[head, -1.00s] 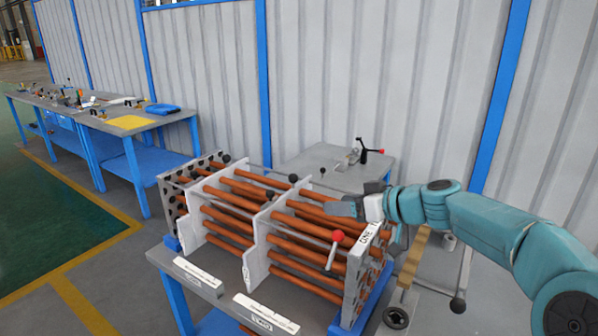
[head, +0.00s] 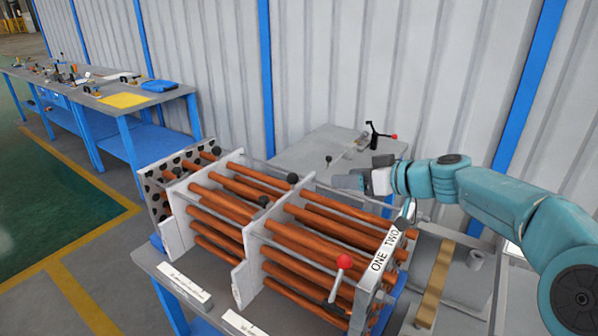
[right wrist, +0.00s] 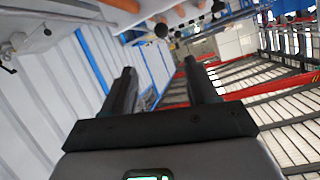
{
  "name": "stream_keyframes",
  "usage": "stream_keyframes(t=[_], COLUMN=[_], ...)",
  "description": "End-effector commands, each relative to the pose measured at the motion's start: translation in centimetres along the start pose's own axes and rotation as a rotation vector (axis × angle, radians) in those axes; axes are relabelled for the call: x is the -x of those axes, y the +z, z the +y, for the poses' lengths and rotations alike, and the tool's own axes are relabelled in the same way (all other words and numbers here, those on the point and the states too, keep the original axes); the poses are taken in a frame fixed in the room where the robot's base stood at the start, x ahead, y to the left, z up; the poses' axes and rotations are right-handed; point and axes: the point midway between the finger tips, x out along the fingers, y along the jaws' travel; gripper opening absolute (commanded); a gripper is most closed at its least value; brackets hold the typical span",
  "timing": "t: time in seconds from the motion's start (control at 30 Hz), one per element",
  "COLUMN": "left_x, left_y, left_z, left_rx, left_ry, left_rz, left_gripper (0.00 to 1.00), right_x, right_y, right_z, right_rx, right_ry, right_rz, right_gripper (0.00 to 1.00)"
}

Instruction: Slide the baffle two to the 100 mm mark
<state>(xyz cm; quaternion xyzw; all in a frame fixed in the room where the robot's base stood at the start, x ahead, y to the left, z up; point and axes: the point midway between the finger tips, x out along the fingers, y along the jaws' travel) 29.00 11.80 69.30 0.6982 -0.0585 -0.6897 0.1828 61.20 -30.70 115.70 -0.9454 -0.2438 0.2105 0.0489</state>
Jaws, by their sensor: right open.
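The flanged rig holds a bundle of copper-coloured tubes (head: 302,235) on a workbench. Two white baffle plates cross the tubes: a left one (head: 174,222) and a right one (head: 251,248). I cannot read which is baffle two. The right end plate (head: 372,283) is labelled "ONE TWO". My right gripper (head: 342,182) is above the tubes at the back, just right of the right baffle's upper corner, apart from it as far as I can see. In the right wrist view its two dark fingers (right wrist: 163,85) are spread with nothing between them. My left gripper is out of view.
Two white scale strips lie along the bench front, left (head: 186,284) and right (head: 240,325). A red-knobbed lever (head: 343,262) sticks up near the right end plate. A grey table with a clamp (head: 372,137) stands behind. A left-hand bench (head: 130,103) holds tools.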

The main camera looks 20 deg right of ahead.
Motion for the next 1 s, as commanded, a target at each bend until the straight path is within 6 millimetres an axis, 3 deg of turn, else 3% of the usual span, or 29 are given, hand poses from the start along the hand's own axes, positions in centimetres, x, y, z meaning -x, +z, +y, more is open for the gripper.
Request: stream_keyframes(t=[0.13, 0.27, 0.7, 1.0], left_x=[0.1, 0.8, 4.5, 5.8], left_y=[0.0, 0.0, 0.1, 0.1], left_z=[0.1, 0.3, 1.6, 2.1], left_rx=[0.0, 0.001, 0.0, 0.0], left_ry=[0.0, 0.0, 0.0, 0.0], left_rz=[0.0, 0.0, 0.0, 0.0], left_gripper=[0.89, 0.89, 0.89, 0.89], right_x=[-0.2, -1.7, -11.9, -16.0], right_y=[0.1, 0.1, -0.1, 0.1], right_z=[-0.4, -0.7, -1.0, -0.7], right_rx=[0.0, -0.001, -0.001, 0.001], right_ry=[-0.001, -0.003, -0.004, -0.001], right_rz=[0.0, -0.002, -0.003, -0.001], right_gripper=[0.58, 0.58, 0.58, 0.58])
